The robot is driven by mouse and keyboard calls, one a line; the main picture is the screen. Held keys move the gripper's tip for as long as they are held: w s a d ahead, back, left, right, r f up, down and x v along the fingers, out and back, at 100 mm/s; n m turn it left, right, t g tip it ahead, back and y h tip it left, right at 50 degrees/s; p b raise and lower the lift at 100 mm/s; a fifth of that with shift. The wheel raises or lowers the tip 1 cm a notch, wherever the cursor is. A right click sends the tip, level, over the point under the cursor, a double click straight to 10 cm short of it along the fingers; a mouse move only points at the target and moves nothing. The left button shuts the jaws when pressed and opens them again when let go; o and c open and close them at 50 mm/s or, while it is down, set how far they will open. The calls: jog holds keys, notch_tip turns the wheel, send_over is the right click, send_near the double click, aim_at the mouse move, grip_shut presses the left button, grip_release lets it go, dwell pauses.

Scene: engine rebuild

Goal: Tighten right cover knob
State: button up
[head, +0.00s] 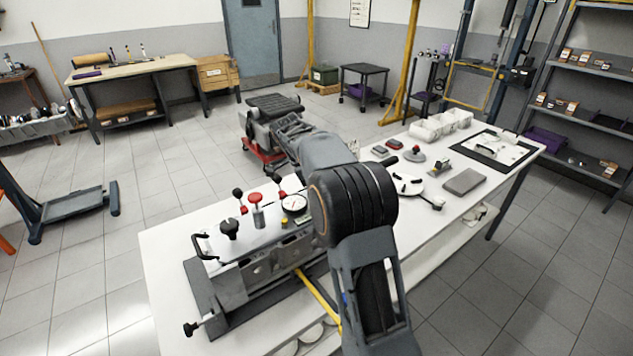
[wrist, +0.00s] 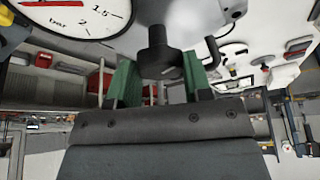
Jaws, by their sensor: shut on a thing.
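In the wrist view, my gripper (wrist: 159,72) has green fingers on either side of a black knob (wrist: 160,52), shut on it. The knob stands on a pale cover (wrist: 125,45) beside a round dial gauge (wrist: 70,14) marked in bar. In the head view, the engine block (head: 262,272) sits on the white table with the gauge (head: 294,203) on top. Another black knob (head: 229,229) stands at the left end of the cover. My arm hides my gripper and the held knob in the head view.
Red-topped parts (head: 256,203) stand on the cover left of the gauge. A black handle (head: 206,245) is at the block's left end. The white table (head: 165,255) also carries a white round plate (head: 403,180), a grey flat block (head: 464,181) and white bins (head: 440,123) to the right.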

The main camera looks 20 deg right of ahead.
jog(key=shift+m+g+y+p, duration=0.4)
jog(key=shift+m+g+p, duration=0.25)
jog(key=shift+m, duration=1.05)
jog(key=shift+w, duration=0.1)
jog(key=o, duration=0.9)
jog(key=p+v, duration=0.3)
jog(key=v, duration=1)
jog(key=shift+w+a+r, duration=0.1)
jog(key=shift+r, duration=0.2)
